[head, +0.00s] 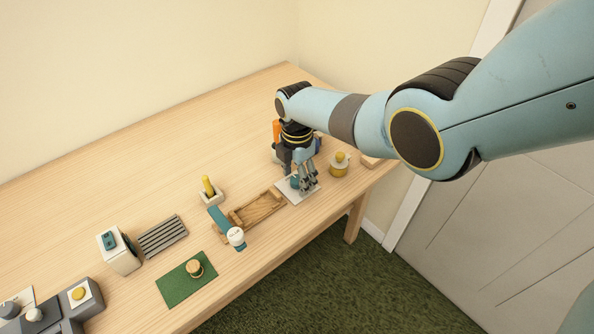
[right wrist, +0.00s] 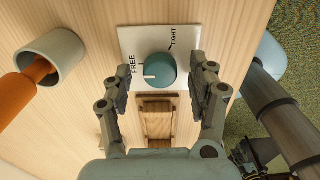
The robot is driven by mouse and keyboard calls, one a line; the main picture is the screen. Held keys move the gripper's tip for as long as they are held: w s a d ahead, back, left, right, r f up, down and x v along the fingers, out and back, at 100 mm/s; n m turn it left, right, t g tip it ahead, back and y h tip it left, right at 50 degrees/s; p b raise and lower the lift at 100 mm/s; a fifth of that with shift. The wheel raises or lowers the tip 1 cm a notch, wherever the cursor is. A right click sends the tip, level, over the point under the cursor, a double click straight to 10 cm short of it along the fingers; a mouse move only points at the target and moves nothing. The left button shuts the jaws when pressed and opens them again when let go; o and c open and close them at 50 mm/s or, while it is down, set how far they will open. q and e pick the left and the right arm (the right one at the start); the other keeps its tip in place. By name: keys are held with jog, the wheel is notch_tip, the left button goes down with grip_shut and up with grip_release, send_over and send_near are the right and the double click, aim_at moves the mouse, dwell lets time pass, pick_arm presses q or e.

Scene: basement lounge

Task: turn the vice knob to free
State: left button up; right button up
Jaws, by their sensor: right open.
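The vice knob (right wrist: 157,71) is a round teal knob on a white plate (right wrist: 130,42). The plate carries the words FREE, at the knob's left, and TIGHT, at its upper right. A pale mark on the knob lies on its left side, near FREE. My right gripper (right wrist: 162,84) is open, with one finger at each side of the knob; I cannot tell whether they touch it. In the head view my right gripper (head: 302,184) hangs over the white plate (head: 301,197) and partly hides the teal knob (head: 294,182).
A wooden holder (head: 257,211) lies beside the plate. An orange-handled tool stands in a pale cup (right wrist: 62,52). A yellow-topped pot (head: 339,168) is close to the right. Several other items line the table's front left. The table's back is clear.

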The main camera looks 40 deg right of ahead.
aim_at(297, 179)
notch_tip(297, 179, up, 12)
dwell(0.5)
dwell(0.4)
jog(key=s+a+m+t, duration=0.2)
jog(key=s+m, duration=0.7)
jog(key=s, duration=0.4)
jog(key=s+a+r+m+t, duration=0.2)
jog(key=s+r+m, duration=0.75)
jog(key=s, duration=0.45)
notch_tip(297, 179, down, 31)
jog(key=d+g+b, duration=0.2)
jog(key=d+b, duration=0.1)
jog(key=b, duration=0.3)
jog(key=s+d+f+g+b, duration=0.1)
jog(key=s+f+b, duration=0.4)
jog(key=s+f, duration=1.5)
notch_tip(297, 179, down, 4)
jog(key=shift+r+h+b, duration=0.2)
jog(key=shift+h+b, duration=0.2)
